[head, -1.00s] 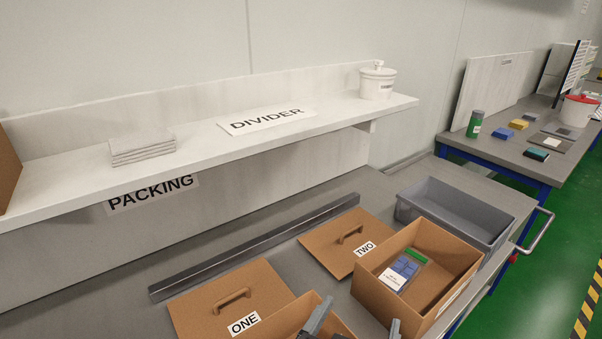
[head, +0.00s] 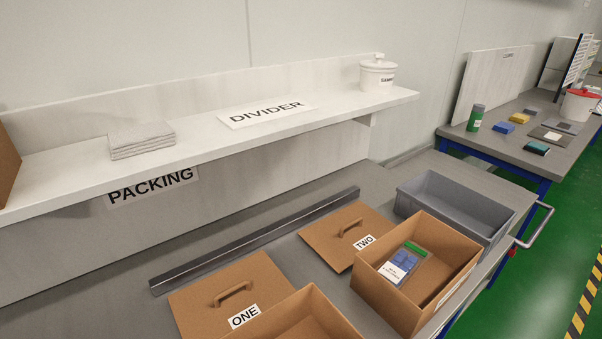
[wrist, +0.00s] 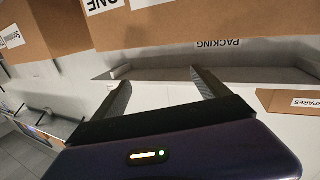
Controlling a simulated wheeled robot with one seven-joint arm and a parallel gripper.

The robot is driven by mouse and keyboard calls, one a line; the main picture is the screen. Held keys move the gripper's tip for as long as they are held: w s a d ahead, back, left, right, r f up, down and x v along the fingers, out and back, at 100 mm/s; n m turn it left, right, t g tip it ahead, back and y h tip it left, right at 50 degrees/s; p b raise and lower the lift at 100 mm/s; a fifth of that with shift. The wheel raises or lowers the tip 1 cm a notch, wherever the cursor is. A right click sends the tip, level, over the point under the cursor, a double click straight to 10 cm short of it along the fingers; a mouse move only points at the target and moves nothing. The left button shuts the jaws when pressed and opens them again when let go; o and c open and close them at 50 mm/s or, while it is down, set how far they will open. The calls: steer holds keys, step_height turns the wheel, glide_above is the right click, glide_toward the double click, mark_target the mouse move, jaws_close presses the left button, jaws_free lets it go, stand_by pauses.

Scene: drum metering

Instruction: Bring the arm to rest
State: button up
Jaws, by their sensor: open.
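My gripper (wrist: 158,92) shows in the wrist view with its two dark fingers spread apart and nothing between them. It is not visible in the head view. In the head view the open box at the front (head: 300,315) is partly cut off by the lower edge.
The box beside lid TWO (head: 345,232) holds a blue and green pack (head: 405,262). A grey bin (head: 455,205) stands behind it. A dark bar (head: 255,238) lies along the bench. The shelf (head: 200,155) carries folded cloths, a DIVIDER card and a white tub.

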steer(key=s+d+f+m+g+h, duration=0.1)
steer(key=s+d+f+m+h, duration=0.1)
steer(key=s+d, duration=0.5)
steer(key=s+d+f+m+g+h, duration=0.1)
steer(key=s+d+f+m+h, duration=0.1)
steer(key=s+d, duration=0.5)
steer(key=s+f, duration=0.1)
steer(key=s, duration=0.5)
steer(key=shift+d+f+h, duration=0.3)
steer(key=shift+d+h, duration=0.1)
